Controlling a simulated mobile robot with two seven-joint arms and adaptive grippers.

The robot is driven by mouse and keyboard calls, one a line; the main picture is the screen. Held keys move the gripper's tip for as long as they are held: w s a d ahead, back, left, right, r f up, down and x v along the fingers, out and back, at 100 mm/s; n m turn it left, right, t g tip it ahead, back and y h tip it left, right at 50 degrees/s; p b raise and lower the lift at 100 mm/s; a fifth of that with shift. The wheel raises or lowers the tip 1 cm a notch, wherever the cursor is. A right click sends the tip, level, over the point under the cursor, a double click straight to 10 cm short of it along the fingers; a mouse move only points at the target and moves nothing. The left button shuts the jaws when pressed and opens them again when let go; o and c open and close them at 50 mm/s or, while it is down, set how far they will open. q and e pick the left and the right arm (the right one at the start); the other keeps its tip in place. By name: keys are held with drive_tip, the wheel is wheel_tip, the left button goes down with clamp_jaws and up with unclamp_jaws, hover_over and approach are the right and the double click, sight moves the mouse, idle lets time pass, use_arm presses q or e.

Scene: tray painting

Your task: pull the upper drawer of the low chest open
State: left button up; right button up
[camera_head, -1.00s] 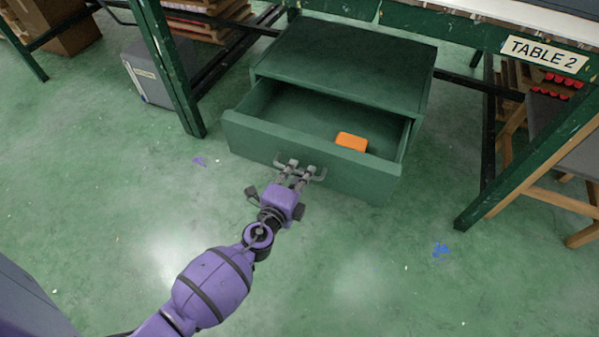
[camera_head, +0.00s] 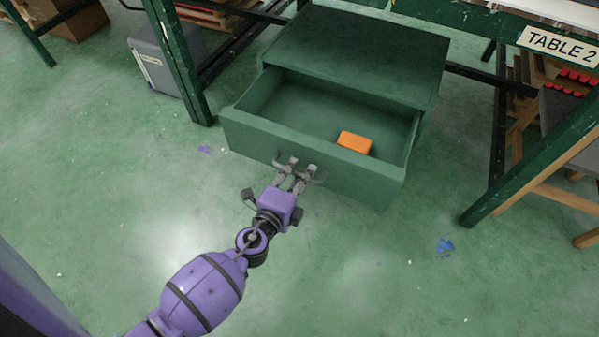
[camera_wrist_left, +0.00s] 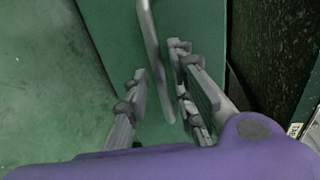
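The low green chest (camera_head: 360,45) stands under the table. Its upper drawer (camera_head: 250,132) is pulled well out, and its inside shows. An orange block (camera_head: 355,143) lies in the drawer toward the right. My left gripper (camera_head: 293,180) is at the grey bar handle (camera_head: 318,177) on the drawer front. The chest below the drawer is hidden. My right gripper is not in view.
The table's green legs (camera_head: 180,65) stand left and right (camera_head: 535,165) of the chest. A grey box (camera_head: 165,70) is behind the left leg. A wooden stool (camera_head: 560,195) is at the right. The floor in front of the drawer is clear.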

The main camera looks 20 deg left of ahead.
use_arm(q)
drive_tip(key=v, duration=1.2)
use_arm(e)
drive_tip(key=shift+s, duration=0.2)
